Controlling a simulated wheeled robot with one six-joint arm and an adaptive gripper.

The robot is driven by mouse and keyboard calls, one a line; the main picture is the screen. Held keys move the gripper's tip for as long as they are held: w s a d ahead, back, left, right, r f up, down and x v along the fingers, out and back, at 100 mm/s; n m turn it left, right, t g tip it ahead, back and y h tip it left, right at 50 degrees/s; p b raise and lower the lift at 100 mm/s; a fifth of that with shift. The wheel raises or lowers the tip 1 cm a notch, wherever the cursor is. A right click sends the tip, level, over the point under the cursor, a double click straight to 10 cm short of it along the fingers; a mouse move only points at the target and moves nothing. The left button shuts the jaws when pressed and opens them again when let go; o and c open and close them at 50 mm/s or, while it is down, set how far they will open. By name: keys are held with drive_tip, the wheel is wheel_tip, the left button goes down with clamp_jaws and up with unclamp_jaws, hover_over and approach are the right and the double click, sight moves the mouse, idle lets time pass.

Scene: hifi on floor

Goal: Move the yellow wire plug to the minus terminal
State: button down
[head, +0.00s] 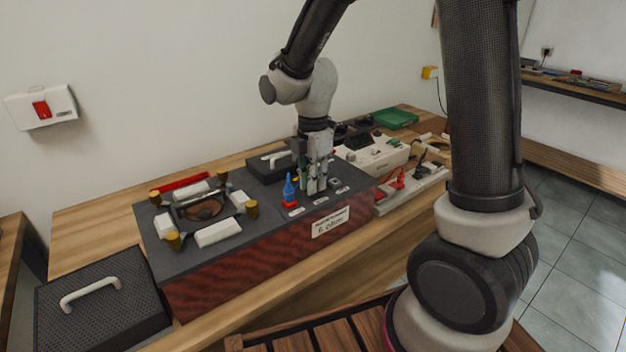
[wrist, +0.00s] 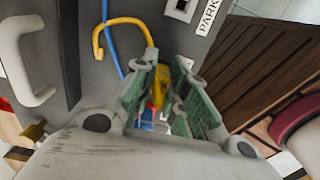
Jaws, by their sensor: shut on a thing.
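My gripper (head: 316,190) is over the top of the dark instrument box (head: 222,246), close to its front edge, pointing down. In the wrist view my gripper (wrist: 165,64) has its green-padded fingers shut on the yellow wire plug (wrist: 158,86). The yellow wire (wrist: 122,21) curves away from the plug in a loop. The fingers hide most of the plug in the head view, and I cannot tell whether its tip is in a socket. A blue plug (head: 289,187) stands upright on a red terminal (head: 290,205) just left of the fingers. I cannot read which terminal is minus.
A blue wire (wrist: 112,45) runs beside the yellow one. A coil frame with white blocks (head: 219,233) and brass knobs fills the box's left part. A black case (head: 95,300) with a white handle stands at left. White devices (head: 372,155) and a green tray (head: 395,118) stand beyond.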

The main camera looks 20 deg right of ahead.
drive_tip(key=c, duration=1.3)
unclamp_jaws()
drive_tip(key=shift+c, duration=0.2)
wheel_tip(320, 180, up, 17)
